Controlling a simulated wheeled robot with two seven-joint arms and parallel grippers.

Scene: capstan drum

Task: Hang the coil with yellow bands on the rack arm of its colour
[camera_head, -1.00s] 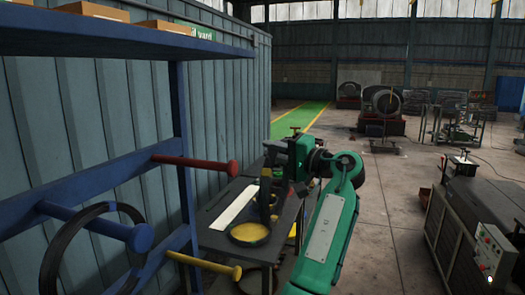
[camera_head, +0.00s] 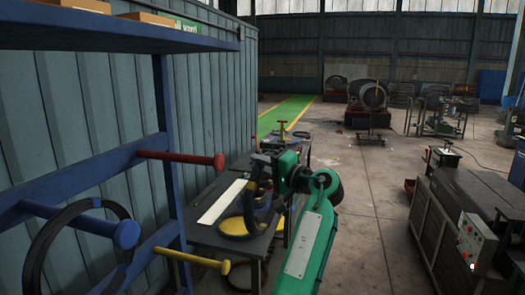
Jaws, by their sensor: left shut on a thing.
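My left gripper (camera_head: 262,172), on the green arm, is over the dark table, shut on a dark coil (camera_head: 262,208) with a yellow patch. The coil is small and partly hidden by the gripper, so its full outline is unclear. The blue rack at the left has a yellow arm (camera_head: 195,261) low down, a red arm (camera_head: 182,158) above it and a blue arm (camera_head: 95,226) nearer to me. The yellow arm is bare and lies left of the gripper, apart from it. A black coil (camera_head: 44,246) hangs on the blue arm. My right gripper is out of view.
The dark table (camera_head: 200,233) bears a white strip (camera_head: 222,201) and a yellow-topped round thing (camera_head: 233,226). The rack's blue upright (camera_head: 170,205) stands left of the table. A grey cabinet (camera_head: 455,215) stands at the right, with open floor before it.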

